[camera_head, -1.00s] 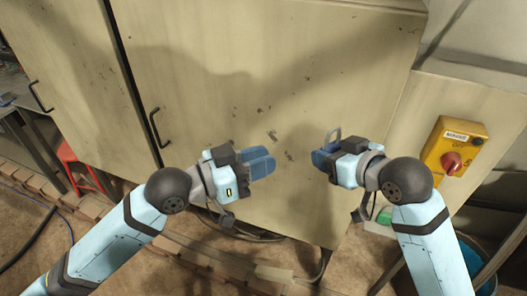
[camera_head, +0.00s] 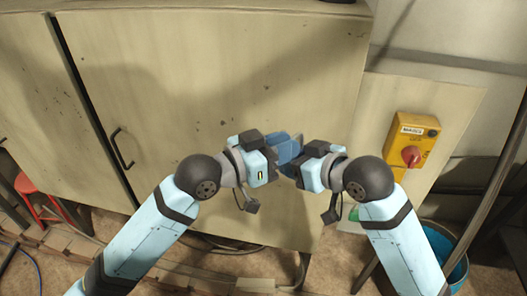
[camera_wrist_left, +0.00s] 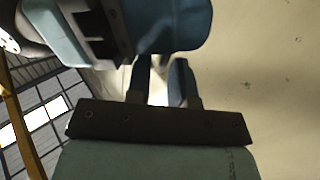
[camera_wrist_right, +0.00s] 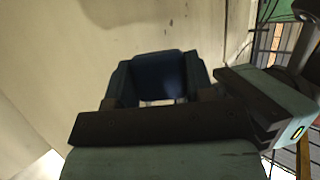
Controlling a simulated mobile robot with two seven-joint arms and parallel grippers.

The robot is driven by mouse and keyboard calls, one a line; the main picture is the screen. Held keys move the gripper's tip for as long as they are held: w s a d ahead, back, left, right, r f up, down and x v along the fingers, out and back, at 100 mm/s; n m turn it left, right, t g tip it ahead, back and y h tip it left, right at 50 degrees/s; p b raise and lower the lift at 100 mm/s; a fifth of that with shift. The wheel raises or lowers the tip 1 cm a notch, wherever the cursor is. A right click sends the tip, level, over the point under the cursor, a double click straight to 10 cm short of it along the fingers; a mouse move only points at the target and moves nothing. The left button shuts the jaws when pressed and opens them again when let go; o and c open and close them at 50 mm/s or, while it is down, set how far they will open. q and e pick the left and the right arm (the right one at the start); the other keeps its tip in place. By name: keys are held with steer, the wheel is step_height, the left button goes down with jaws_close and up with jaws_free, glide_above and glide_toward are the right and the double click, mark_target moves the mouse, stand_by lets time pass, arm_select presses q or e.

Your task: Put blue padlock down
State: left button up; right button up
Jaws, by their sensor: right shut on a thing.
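The blue padlock (camera_wrist_right: 160,76) is held between the fingers of my right gripper (camera_wrist_right: 158,88) in the right wrist view. In the head view its grey shackle (camera_head: 298,147) shows in part; its body is mostly hidden by the grippers. My left gripper (camera_head: 287,150) is close beside it, with its fingertips near the padlock; I cannot tell whether they touch. In the left wrist view, my left gripper's fingers (camera_wrist_left: 160,82) stand a little apart with a bright gap and nothing between them.
A large beige cabinet (camera_head: 200,70) with a dark handle (camera_head: 121,148) stands right behind the grippers. A yellow switch box (camera_head: 413,130) with a red knob is to the right. A blue bucket (camera_head: 460,270) is at lower right, a red stool (camera_head: 38,186) at left.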

arm_select(q)
steer(key=shift+w+d, duration=0.2)
steer(key=shift+d, duration=0.25)
jaws_close()
arm_select(e)
steer(key=o, duration=1)
steer(key=shift+o, duration=0.3)
